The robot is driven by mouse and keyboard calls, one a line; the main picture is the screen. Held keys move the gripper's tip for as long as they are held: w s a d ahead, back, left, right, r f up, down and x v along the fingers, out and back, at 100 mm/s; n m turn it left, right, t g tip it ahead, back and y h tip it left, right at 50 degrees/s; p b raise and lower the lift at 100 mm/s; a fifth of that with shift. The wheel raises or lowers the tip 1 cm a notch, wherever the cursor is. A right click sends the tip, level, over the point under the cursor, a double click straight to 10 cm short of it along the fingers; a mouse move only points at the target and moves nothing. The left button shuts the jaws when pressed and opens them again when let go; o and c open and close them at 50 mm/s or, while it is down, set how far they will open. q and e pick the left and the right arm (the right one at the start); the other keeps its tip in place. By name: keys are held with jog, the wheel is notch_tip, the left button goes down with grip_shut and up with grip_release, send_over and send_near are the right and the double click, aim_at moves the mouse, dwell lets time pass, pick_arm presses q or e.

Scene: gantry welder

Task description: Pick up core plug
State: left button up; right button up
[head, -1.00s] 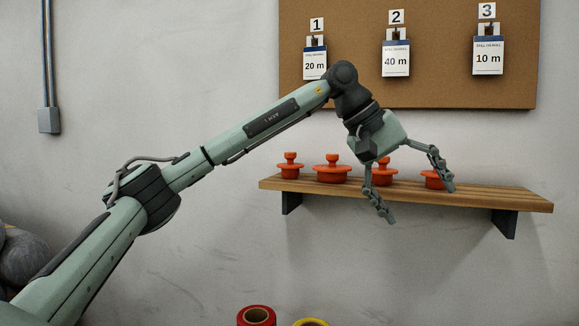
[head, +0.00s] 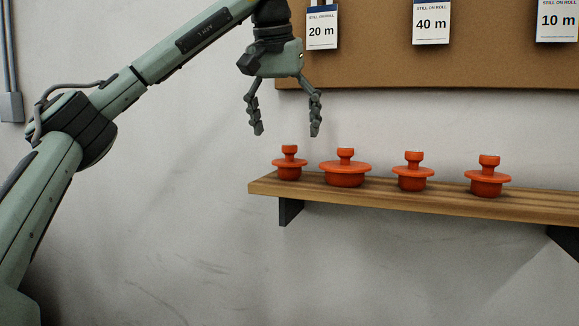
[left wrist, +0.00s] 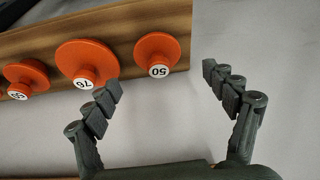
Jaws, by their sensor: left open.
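Several orange-red core plugs stand upright on a wooden shelf (head: 420,204). From the left they are a small plug (head: 290,164), a wider plug (head: 345,172), a third plug (head: 413,175) and a fourth plug (head: 488,179). My left gripper (head: 287,132) is open and empty, fingers pointing down, above the leftmost plug and apart from it. In the left wrist view, the plug marked 50 (left wrist: 157,55) sits near the shelf end, between the finger directions. The wider plug marked 76 (left wrist: 85,62) is beside it, and another plug (left wrist: 25,78) has a hard-to-read number. My right gripper is out of view.
A cork board (head: 450,69) hangs above the shelf with tags reading 20 m (head: 322,31), 40 m (head: 432,23) and 10 m (head: 558,20). A dark bracket (head: 289,211) supports the shelf.

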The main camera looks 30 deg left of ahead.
aim_at(290, 145)
pick_arm(q)
jog(key=x, duration=0.4)
jog(key=shift+w, duration=0.1)
jog(key=shift+w+f, duration=0.2)
jog(key=shift+f, duration=0.2)
jog(key=c, duration=1.2)
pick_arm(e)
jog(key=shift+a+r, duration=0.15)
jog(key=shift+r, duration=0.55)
pick_arm(q)
jog(key=shift+r, duration=0.15)
jog(key=shift+c, duration=0.2)
